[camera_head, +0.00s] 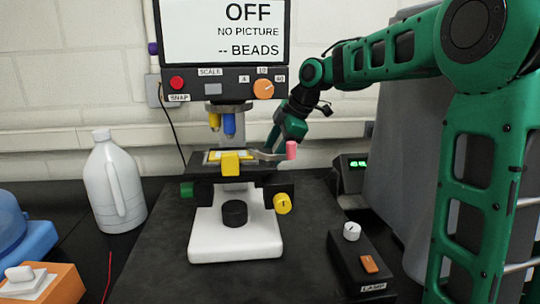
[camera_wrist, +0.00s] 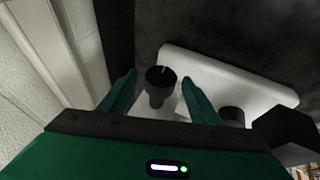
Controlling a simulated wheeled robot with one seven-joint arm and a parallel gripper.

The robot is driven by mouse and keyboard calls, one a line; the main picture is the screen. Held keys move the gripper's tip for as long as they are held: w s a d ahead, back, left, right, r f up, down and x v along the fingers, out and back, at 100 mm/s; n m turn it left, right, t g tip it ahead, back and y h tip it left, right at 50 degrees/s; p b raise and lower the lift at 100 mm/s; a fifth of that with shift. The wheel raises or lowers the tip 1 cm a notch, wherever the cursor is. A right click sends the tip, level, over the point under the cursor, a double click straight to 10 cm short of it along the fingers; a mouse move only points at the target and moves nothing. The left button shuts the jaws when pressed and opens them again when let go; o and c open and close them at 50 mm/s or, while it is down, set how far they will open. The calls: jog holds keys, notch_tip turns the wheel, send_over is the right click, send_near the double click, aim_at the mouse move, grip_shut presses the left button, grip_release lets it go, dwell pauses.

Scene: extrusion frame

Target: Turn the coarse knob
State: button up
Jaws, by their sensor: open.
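A microscope with a white base (camera_head: 236,245) stands on the dark bench. None carries a readable "coarse" label. My gripper (camera_head: 276,137) is behind the stage's right side, its fingertips partly hidden. In the wrist view, my open gripper (camera_wrist: 160,77) points down, with a black cylinder with a white mark (camera_wrist: 158,88) appearing between the fingers. I cannot tell which part that is, or whether the fingers touch it.
A pink-tipped lever (camera_head: 291,150) sticks out right of the stage. Above is a screen (camera_head: 226,32) reading "OFF". A lamp box (camera_head: 362,266) stands front right, a green-lit device (camera_head: 349,173) behind it. A white jug (camera_head: 114,187) stands left.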

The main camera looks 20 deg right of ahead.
jog(key=c, duration=1.1)
jog(key=shift+o, duration=0.4)
jog(key=shift+s+a+t, duration=0.1)
jog(key=shift+s+t, duration=0.05)
jog(key=shift+t, duration=0.35)
jog(key=shift+n+t, duration=0.3)
jog(key=shift+t, duration=0.5)
jog(key=o, duration=1)
jog(key=shift+f, duration=0.1)
jog(key=shift+s, duration=0.1)
jog(key=v, duration=1)
jog(key=shift+s+r, duration=0.2)
jog(key=shift+r, duration=0.1)
